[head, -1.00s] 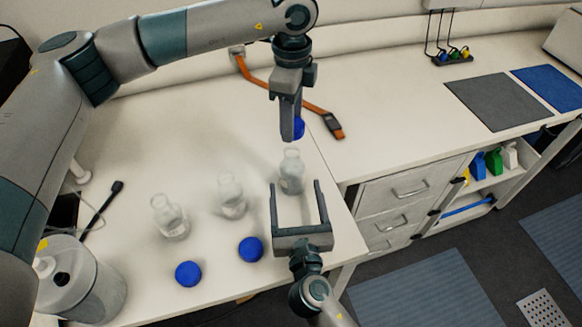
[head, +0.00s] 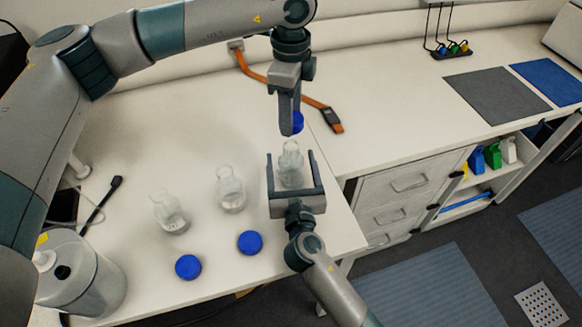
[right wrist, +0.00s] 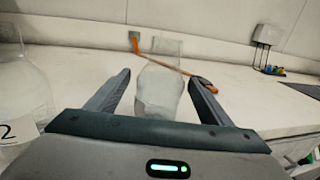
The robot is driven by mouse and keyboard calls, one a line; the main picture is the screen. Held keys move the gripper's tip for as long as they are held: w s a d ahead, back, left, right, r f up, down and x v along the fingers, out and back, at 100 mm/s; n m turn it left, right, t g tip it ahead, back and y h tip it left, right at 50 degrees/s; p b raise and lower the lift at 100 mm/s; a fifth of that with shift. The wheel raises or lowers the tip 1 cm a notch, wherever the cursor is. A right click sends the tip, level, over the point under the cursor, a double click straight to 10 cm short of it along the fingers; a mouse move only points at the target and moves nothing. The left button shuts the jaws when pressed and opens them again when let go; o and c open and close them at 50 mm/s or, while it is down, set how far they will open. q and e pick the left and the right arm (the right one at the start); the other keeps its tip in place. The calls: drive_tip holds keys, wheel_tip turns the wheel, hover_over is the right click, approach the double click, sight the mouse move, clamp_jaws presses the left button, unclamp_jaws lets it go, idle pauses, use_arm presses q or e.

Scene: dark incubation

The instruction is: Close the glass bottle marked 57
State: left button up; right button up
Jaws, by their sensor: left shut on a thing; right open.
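My left gripper (head: 290,128) points down, shut on a blue cap (head: 298,122) that is partly hidden behind its fingers. The cap is above an open clear glass bottle (head: 291,158). My right gripper (head: 291,154) is open, with one finger on each side of this bottle. In the right wrist view the same bottle (right wrist: 160,95) stands upright between the fingers (right wrist: 160,77), with gaps on both sides. No number is readable on it, so I cannot tell if it is marked 57.
Two other open glass bottles (head: 231,190) (head: 168,212) stand to the left; one at the right wrist view's left edge (right wrist: 15,100) shows a "2". Two blue caps (head: 250,243) (head: 188,267) lie in front. A large container (head: 85,285) stands front left. An orange-strapped device (head: 332,120) lies behind.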

sight(291, 145)
drive_tip(key=shift+w+a, duration=0.15)
drive_tip(key=shift+w, duration=0.9)
drive_tip(key=shift+w+a, duration=0.1)
drive_tip(key=shift+w, duration=0.95)
drive_tip(key=shift+c, duration=0.7)
drive_tip(key=c, duration=1.5)
use_arm(q)
drive_tip(key=shift+f, duration=2.45)
use_arm(e)
drive_tip(key=shift+o, duration=0.2)
